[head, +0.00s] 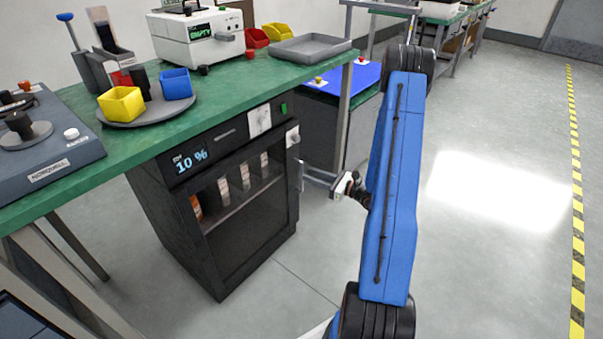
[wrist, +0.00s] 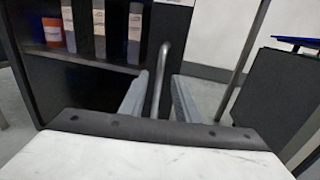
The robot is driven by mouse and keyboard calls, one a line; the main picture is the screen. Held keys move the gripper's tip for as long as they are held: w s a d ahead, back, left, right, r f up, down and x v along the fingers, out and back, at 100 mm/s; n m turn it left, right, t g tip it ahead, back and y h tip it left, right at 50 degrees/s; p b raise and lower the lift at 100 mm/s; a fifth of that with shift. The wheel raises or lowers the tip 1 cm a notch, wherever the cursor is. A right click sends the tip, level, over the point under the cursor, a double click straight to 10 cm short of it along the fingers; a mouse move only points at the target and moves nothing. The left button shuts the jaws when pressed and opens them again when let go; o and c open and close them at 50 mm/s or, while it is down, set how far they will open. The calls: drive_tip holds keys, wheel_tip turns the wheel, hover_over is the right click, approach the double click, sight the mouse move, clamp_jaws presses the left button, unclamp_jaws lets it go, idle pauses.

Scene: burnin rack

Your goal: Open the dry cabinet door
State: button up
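The dry cabinet (head: 218,195) is a dark box under the green bench, with a display reading 10 %. Its glazed door (head: 250,220) looks closed, and items on a shelf show through it. The upright door handle (head: 300,176) is a thin metal bar at the door's right edge. In the wrist view the handle (wrist: 161,75) stands between the two grey fingers of my gripper (wrist: 158,88). The fingers are apart, with a gap on each side of the bar. In the head view my gripper's body is right of the handle, partly hidden behind my blue arm.
The green bench (head: 255,85) overhangs the cabinet and carries a tester, bins and a grey tray (head: 310,48). A bench leg (head: 344,120) stands just behind and right of the handle. Open floor (head: 480,240) lies to the right.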

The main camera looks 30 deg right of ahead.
drive_tip(key=shift+x, duration=2.6)
clamp_jaws()
